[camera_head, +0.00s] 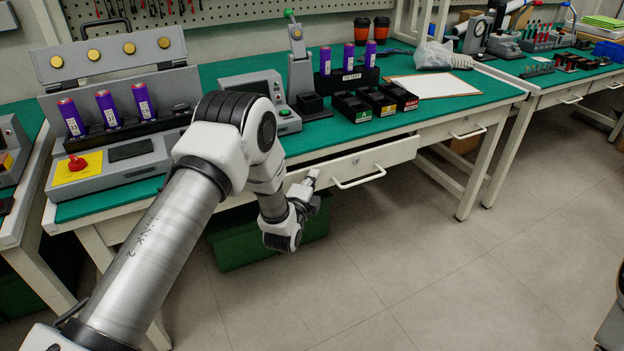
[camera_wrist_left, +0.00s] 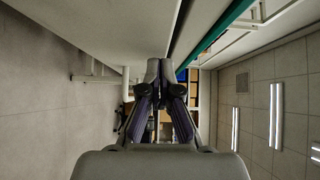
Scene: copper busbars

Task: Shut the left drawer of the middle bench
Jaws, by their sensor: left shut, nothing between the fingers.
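The middle bench has a green top (camera_head: 330,135) and white drawers under its front edge. Its left drawer (camera_head: 340,168) has a white front with a bar handle (camera_head: 358,178), and this front appears to stand out from the bench. My left gripper (camera_head: 312,178) is shut and empty, close to the left end of that drawer front; I cannot tell whether it touches. In the left wrist view the shut fingers (camera_wrist_left: 160,70) point along a pale panel (camera_wrist_left: 120,30). My forearm hides the drawer's left side. My right gripper is not in view.
The bench's right drawer front (camera_head: 450,128) sits further right. A green bin (camera_head: 235,247) stands on the floor below the bench. On the top are battery stands, three small black trays (camera_head: 376,102) and a white board (camera_head: 433,84). The floor (camera_head: 400,270) in front is clear.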

